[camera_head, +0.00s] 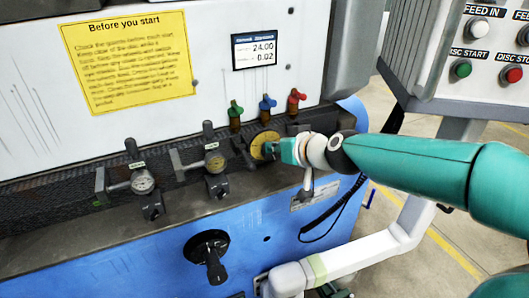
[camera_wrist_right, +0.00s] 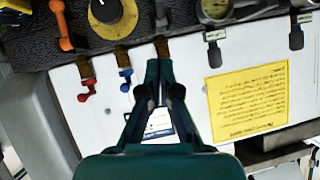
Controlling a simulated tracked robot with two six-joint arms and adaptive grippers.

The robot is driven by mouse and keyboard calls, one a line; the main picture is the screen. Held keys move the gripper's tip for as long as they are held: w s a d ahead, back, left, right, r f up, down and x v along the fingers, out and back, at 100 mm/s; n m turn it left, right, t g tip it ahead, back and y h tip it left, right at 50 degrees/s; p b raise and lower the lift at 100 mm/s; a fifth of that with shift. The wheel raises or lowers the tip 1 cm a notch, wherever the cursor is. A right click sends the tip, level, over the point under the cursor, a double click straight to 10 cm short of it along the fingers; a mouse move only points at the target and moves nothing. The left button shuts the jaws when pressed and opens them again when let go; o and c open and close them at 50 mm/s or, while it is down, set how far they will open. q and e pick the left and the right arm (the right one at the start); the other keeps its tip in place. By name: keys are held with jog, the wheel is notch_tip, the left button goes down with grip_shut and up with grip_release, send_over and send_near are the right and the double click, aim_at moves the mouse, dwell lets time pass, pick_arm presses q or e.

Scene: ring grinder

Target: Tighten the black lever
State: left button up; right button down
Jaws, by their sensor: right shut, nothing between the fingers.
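Several black levers show, and I cannot tell which one the task means. In the head view a large black rotary lever (camera_head: 210,258) sits on the blue front panel, its handle pointing down. A small dark lever (camera_head: 240,148) stands just left of a yellow dial (camera_head: 265,144); they also show in the wrist view as lever (camera_wrist_right: 160,14) and dial (camera_wrist_right: 114,15). My right gripper (camera_head: 272,149) is in front of the yellow dial, largely hidden by my wrist. In the wrist view its fingers (camera_wrist_right: 158,70) are together and empty.
Green, blue (camera_head: 267,103) and red (camera_head: 297,97) valve handles stand above the rail. Two gauge clamps (camera_head: 143,182) sit to the left. A button panel (camera_head: 490,50) hangs at upper right. A black cable (camera_head: 335,220) hangs below my right arm.

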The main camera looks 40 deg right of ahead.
send_near(247, 155)
jog(key=w, duration=0.4)
jog(key=shift+w+d+f+b, duration=0.25)
jog(key=shift+d+f+b, duration=0.1)
jog(key=shift+f+b, duration=0.55)
jog(key=shift+w+f+b, duration=0.1)
jog(key=shift+w+b, duration=0.1)
jog(key=shift+b, duration=0.15)
jog(key=shift+w+a+f, duration=0.2)
jog(key=shift+w+f, duration=0.05)
jog(key=shift+f, duration=0.35)
